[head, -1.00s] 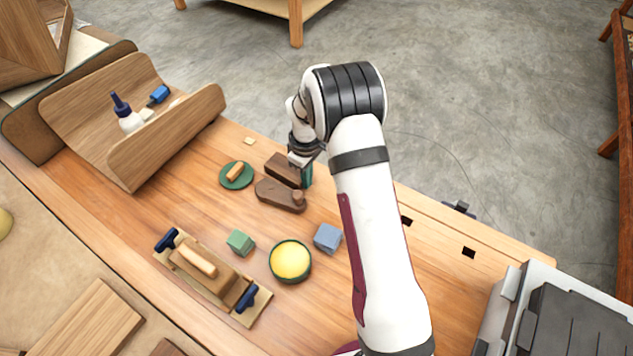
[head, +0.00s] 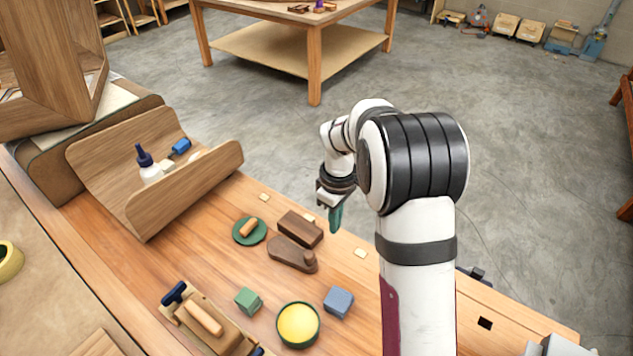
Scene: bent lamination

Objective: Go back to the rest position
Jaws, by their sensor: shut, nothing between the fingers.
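My gripper (head: 335,218) points down above the far edge of the workbench (head: 225,270), beside the dark wooden blocks. Its green fingers are shut and hold nothing. The arm rises from the lower right, and its large elbow joint hides part of the floor behind it.
Just left of my gripper are a dark block (head: 300,229) and a brown shaped block (head: 291,254). Nearer are a blue cube (head: 338,301), a green cube (head: 248,301) and a yellow bowl (head: 298,324). A bent wooden panel (head: 190,192) stands at left. Open floor lies behind.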

